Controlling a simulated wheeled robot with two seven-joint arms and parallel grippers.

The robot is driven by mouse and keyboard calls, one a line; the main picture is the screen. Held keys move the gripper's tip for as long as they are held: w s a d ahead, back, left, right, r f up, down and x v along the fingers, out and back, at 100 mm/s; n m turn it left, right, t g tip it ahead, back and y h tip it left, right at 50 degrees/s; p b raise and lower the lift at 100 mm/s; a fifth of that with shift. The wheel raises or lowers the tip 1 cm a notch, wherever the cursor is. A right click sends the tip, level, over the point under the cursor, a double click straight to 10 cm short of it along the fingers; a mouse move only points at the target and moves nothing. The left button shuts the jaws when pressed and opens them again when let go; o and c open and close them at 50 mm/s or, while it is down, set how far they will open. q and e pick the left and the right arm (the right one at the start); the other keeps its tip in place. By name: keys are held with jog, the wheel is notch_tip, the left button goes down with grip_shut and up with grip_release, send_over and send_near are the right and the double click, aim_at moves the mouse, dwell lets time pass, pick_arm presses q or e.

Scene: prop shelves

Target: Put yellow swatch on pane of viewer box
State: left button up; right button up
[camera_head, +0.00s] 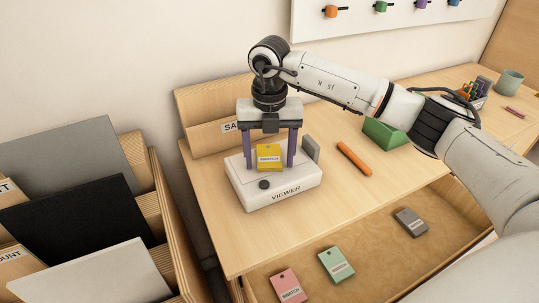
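The yellow swatch (269,156) is on top of the white viewer box (291,193), over the pane area, with its label facing up and forward. The pane itself is mostly hidden under it. My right gripper (270,163) points straight down over the box. Its two purple fingers stand wide apart on either side of the swatch, with gaps between them and its edges. My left gripper is not in view.
An orange stick (354,158) and a green block (385,133) lie right of the box. A wooden bin (205,140) stands behind it. An open drawer below holds pink (288,286), green (336,265) and grey (411,222) swatches. Boards (80,210) stand at left.

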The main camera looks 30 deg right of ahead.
aim_at(270, 163)
jog(key=shift+r, duration=0.45)
notch_tip(270, 163, up, 12)
jog(key=b, duration=0.1)
jog(key=shift+f, duration=0.15)
